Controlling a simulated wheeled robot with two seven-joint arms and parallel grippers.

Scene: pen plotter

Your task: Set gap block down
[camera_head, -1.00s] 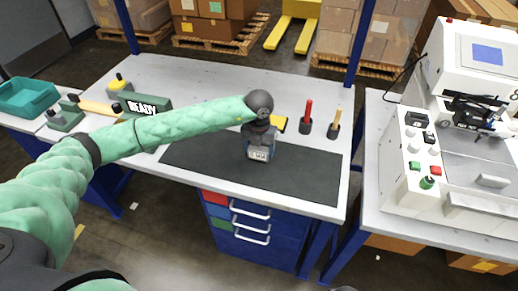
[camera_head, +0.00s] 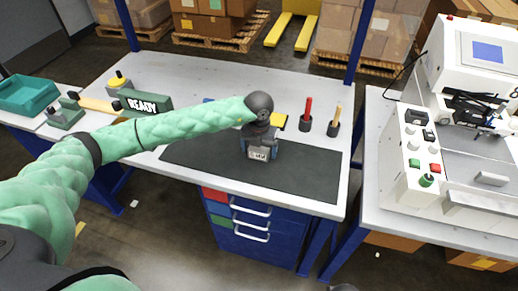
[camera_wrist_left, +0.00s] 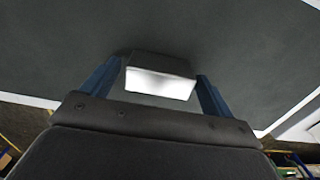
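The gap block (camera_head: 258,154) is a small grey block with a pale, lettered face. It stands upright on the dark mat (camera_head: 305,175), directly below my left gripper (camera_head: 260,146). The blue fingers of the left gripper stand on both sides of it. In the left wrist view the block (camera_wrist_left: 161,76) lies between the two fingers of my left gripper (camera_wrist_left: 160,78), with a thin gap showing at its left side, so the gripper looks slightly open. Its underside is hidden. My right gripper is not in view.
A red pen (camera_head: 307,113) and a tan pen (camera_head: 336,117) stand in dark holders to the right. A yellow pad (camera_head: 278,120) lies behind the gripper. A green READY box (camera_head: 146,104) is behind my arm. The white plotter machine (camera_head: 440,150) stands on the right table.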

